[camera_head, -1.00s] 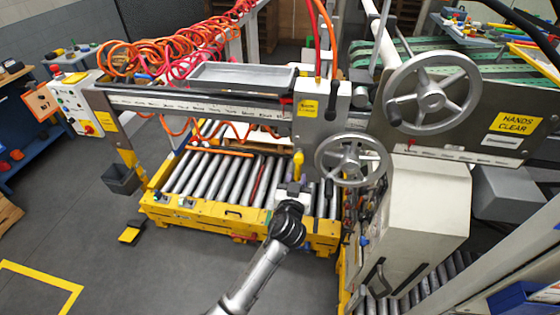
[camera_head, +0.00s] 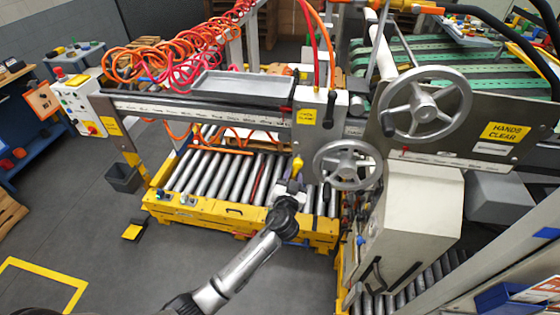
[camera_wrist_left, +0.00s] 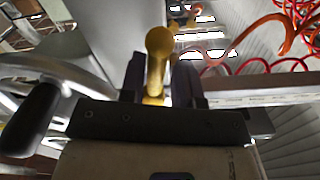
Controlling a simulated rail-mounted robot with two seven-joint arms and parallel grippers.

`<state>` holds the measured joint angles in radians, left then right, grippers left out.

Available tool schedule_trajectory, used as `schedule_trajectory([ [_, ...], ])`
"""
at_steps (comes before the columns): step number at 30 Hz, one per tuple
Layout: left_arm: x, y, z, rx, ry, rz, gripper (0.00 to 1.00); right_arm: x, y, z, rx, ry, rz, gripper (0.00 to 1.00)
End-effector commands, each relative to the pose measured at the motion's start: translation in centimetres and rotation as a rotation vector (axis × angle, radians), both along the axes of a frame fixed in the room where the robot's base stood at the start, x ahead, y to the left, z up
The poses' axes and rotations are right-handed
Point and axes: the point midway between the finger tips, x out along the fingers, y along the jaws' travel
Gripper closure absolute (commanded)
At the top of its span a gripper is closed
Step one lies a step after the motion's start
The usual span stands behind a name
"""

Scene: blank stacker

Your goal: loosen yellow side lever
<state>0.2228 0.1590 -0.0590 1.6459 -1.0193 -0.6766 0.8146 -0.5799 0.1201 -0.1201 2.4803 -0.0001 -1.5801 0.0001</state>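The yellow side lever (camera_head: 297,165) sticks out below the grey carriage block with the yellow label, at the right end of the horizontal beam (camera_head: 205,108). In the left wrist view the lever (camera_wrist_left: 159,50) has a rounded knob and a thin stem. My left gripper (camera_head: 292,187) is just below the lever in the head view. In the left wrist view its two dark fingers (camera_wrist_left: 161,85) stand on either side of the lever. Some light shows between stem and right finger, so it looks open around the lever. My right gripper is not in view.
A spoked handwheel (camera_head: 347,164) is close right of the lever; a larger one (camera_head: 425,104) is above it. The roller conveyor (camera_head: 225,172) with a yellow frame lies below the beam. Orange and red hoses (camera_head: 160,62) hang behind.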

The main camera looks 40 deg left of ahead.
Motion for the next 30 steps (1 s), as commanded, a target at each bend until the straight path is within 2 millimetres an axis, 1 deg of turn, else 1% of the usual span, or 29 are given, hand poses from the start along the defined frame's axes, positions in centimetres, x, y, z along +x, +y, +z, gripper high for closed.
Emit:
schedule_trajectory([
  [1, -0.1, 0.2, 0.3, 0.019, 0.012, 0.002, 0.71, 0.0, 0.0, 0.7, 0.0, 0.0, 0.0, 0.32],
  [23, -0.7, 1.3, 1.0, 0.246, 0.15, 0.002, 0.71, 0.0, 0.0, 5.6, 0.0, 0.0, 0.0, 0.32],
  [30, -1.2, 2.0, 1.7, 0.428, 0.262, 0.002, 0.71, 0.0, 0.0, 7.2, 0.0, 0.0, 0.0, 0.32],
])
